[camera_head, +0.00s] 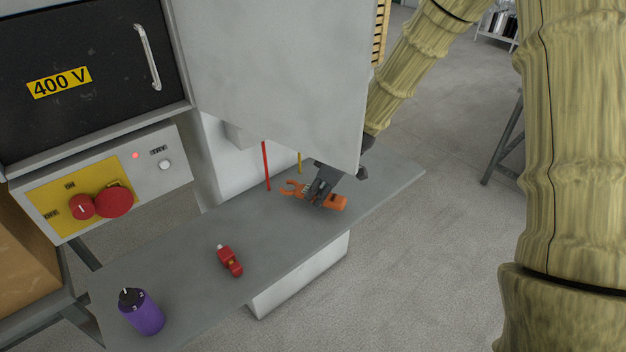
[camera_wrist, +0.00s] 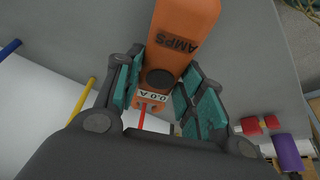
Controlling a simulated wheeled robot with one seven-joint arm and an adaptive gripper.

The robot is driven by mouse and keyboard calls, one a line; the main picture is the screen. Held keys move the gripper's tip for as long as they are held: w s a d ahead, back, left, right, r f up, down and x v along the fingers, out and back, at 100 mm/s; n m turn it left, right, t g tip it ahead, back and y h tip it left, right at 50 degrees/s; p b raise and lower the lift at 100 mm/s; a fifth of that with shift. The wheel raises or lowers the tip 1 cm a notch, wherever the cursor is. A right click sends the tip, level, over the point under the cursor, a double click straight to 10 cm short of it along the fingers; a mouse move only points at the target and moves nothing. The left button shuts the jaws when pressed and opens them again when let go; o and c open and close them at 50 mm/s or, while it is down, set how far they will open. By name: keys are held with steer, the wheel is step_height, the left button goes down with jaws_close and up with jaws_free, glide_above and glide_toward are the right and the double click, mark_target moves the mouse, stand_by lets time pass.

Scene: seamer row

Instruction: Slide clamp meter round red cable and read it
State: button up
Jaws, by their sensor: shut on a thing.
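The orange clamp meter (camera_head: 341,203) is held low over the grey shelf, its open-looking jaws pointing left. My gripper (camera_head: 320,188) is shut on its body, with fingers on both sides. In the wrist view the meter (camera_wrist: 187,22) shows "AMPS" and a display (camera_wrist: 152,98) reading 0.0 A, and my gripper (camera_wrist: 165,100) straddles it. The red cable (camera_head: 266,165) hangs upright just left of the jaw tips, seemingly outside them with a small gap. The red cable (camera_wrist: 141,120) also shows beyond the jaws in the wrist view, partly hidden.
A yellow cable (camera_head: 299,163) hangs behind the meter; a blue one (camera_wrist: 10,48) shows in the wrist view. A grey cabinet (camera_head: 275,65) overhangs the shelf (camera_head: 185,247). A switch panel (camera_head: 107,180) is left.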

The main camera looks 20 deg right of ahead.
mark_target(298, 187)
steer(key=shift+s+r, duration=0.3)
steer(key=shift+s, duration=0.05)
steer(key=shift+w+d+f, duration=0.15)
steer(key=shift+w+f, duration=0.1)
steer(key=shift+f, duration=0.1)
steer(key=shift+s, duration=0.1)
steer(key=shift+f, duration=0.1)
steer(key=shift+a+b+x, duration=0.2)
steer(key=shift+b+x, duration=0.5)
steer(key=shift+x, duration=0.55)
steer(key=shift+w+a, duration=2.1)
steer(key=shift+w, duration=0.1)
steer(key=shift+r, duration=0.2)
